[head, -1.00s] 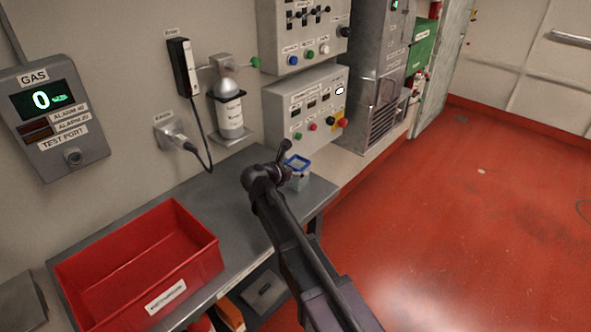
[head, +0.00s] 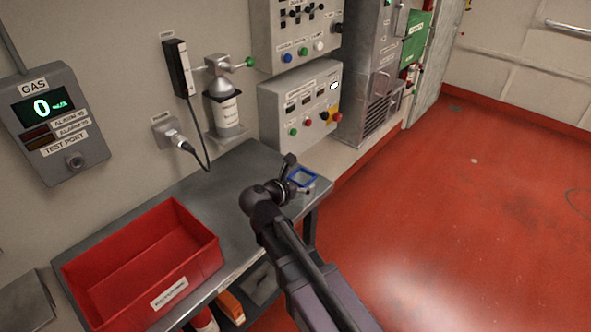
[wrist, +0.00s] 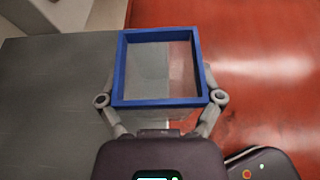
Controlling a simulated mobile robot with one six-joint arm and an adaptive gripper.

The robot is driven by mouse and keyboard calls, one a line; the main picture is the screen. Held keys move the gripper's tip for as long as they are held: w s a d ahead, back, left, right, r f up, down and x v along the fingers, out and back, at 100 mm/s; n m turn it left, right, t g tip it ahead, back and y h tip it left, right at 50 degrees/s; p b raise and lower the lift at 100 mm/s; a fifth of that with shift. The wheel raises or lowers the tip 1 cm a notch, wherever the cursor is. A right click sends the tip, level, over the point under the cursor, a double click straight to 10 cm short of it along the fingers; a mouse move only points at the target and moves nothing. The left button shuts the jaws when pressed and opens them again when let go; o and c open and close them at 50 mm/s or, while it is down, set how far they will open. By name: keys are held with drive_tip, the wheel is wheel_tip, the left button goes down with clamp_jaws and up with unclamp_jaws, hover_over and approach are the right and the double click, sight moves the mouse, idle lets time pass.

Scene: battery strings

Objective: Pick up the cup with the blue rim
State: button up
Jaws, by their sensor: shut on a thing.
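The cup with the blue rim (head: 303,177) is at the right end of the grey bench, partly hidden by my gripper in the head view. In the wrist view the cup (wrist: 118,70) shows its square blue rim and clear walls, with the floor and bench seen through it. My gripper (head: 298,186) is shut on the cup, and in the wrist view its fingers (wrist: 160,98) lie along the cup's left and right sides. I cannot tell whether the cup's base touches the bench.
The grey bench (head: 238,187) is clear between the cup and a red bin (head: 185,280) at its left. A bottle in a wall holder (head: 224,112) and control boxes (head: 300,105) are on the wall behind. Red floor (head: 440,220) lies open to the right.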

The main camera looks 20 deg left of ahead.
sight(303, 208)
drive_tip(key=shift+s+d+r, duration=0.1)
drive_tip(key=shift+s+d, duration=0.35)
drive_tip(key=shift+s, duration=0.3)
drive_tip(key=shift+s+d+r, duration=0.1)
drive_tip(key=shift+s+d, duration=0.35)
drive_tip(key=shift+s, duration=0.25)
